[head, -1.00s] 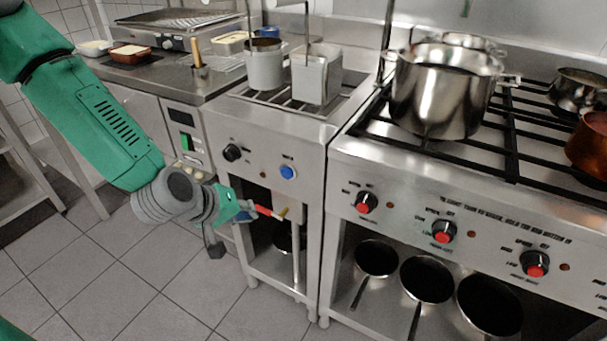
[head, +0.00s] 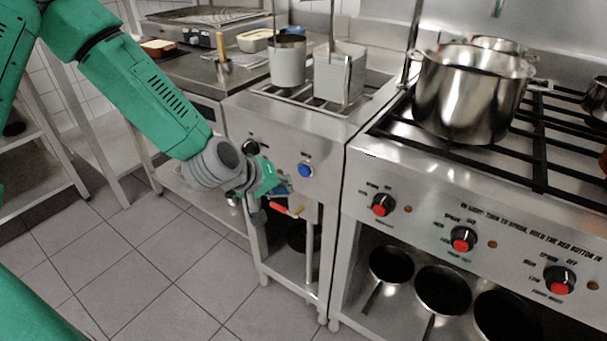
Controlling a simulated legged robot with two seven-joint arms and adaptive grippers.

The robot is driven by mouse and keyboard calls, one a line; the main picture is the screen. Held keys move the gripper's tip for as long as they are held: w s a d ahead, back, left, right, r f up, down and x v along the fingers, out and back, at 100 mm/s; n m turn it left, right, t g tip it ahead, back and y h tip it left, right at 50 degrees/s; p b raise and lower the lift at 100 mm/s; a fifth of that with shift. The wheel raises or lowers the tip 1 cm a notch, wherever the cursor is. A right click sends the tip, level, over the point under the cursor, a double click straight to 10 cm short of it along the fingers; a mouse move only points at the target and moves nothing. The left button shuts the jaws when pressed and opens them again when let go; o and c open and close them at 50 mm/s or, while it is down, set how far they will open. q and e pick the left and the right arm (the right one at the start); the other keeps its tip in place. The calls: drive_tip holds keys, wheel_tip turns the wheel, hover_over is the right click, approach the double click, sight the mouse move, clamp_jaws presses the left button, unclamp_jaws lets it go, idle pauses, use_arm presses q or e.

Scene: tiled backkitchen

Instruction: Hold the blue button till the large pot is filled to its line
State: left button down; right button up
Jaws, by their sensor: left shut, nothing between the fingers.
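The blue button (head: 306,170) is on the steel front panel of the narrow unit in the middle. My left gripper (head: 287,190) is shut and empty, just left of and slightly below the button in the picture. A small gap shows between them, and I cannot tell the depth. The large steel pot (head: 470,95) stands upright on the stove grate at the right. Its fill line and water level cannot be made out. My right gripper is out of view.
A red-handled lever (head: 279,208) is just below my left gripper. A black knob (head: 250,147) is left of the button. Two baskets, one round (head: 287,62) and one square (head: 338,75), stand on the unit. Red-centred stove knobs (head: 382,205) are to the right. Floor in front is clear.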

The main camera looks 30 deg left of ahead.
sight(304, 177)
use_arm(q)
drive_tip(key=w, duration=0.4)
drive_tip(key=shift+a, duration=0.1)
drive_tip(key=shift+d, duration=0.2)
drive_tip(key=shift+a, duration=0.1)
idle(0.5)
idle(0.6)
drive_tip(key=shift+w+r, duration=0.1)
drive_tip(key=shift+w, duration=0.2)
drive_tip(key=shift+w, duration=0.55)
idle(5.2)
